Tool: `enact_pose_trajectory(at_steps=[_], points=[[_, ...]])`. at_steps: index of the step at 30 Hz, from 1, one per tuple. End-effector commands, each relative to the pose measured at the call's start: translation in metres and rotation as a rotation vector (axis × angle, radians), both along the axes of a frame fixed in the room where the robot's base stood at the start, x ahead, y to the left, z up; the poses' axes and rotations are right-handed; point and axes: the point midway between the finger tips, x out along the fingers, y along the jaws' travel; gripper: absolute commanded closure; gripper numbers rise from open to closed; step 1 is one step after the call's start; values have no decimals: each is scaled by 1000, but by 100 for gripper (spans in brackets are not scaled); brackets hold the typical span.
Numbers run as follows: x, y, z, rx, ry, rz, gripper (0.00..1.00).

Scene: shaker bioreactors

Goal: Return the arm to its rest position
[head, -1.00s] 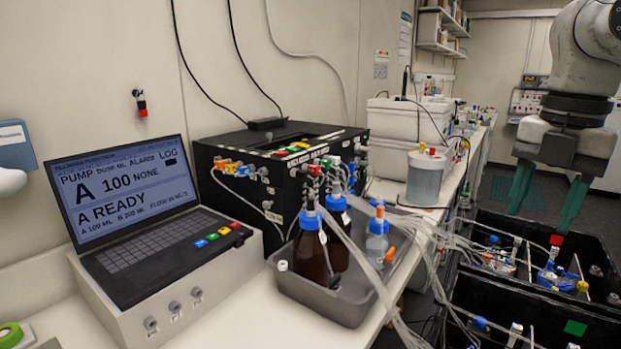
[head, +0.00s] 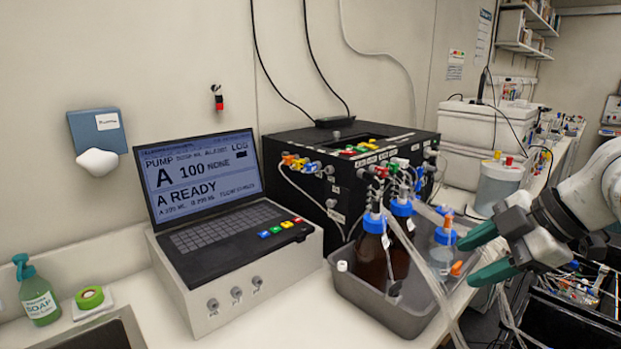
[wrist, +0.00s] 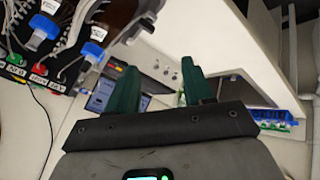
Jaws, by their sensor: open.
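My gripper (head: 481,254) is at the right of the head view, with its green fingers spread apart and pointing left. Nothing shows between the fingers. The fingertips lie in front of or close beside the blue-capped clear bottle (head: 443,246) at the right end of the grey tray; I cannot tell whether they touch. In the wrist view my gripper (wrist: 160,82) shows both green fingers apart, with the bench and the pump console (wrist: 157,66) beyond them.
The grey tray (head: 375,318) holds brown bottles (head: 373,255) with tubing. The laptop-like pump console (head: 225,240) stands left of it, and a black box (head: 345,165) behind. Black crates (head: 570,325) with tubing are at the lower right. A soap bottle (head: 39,297) stands far left.

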Motion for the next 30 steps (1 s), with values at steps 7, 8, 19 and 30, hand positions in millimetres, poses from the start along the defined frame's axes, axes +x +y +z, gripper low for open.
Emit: enact_pose_trajectory(at_steps=[7, 8, 19, 30], points=[[3, 40, -82, 257, 98, -260, 49], [1, 44, -93, 280, 117, -294, 49], [-74, 73, -251, 424, 417, -782, 49], [-241, 45, -379, 214, 647, -1291, 49]])
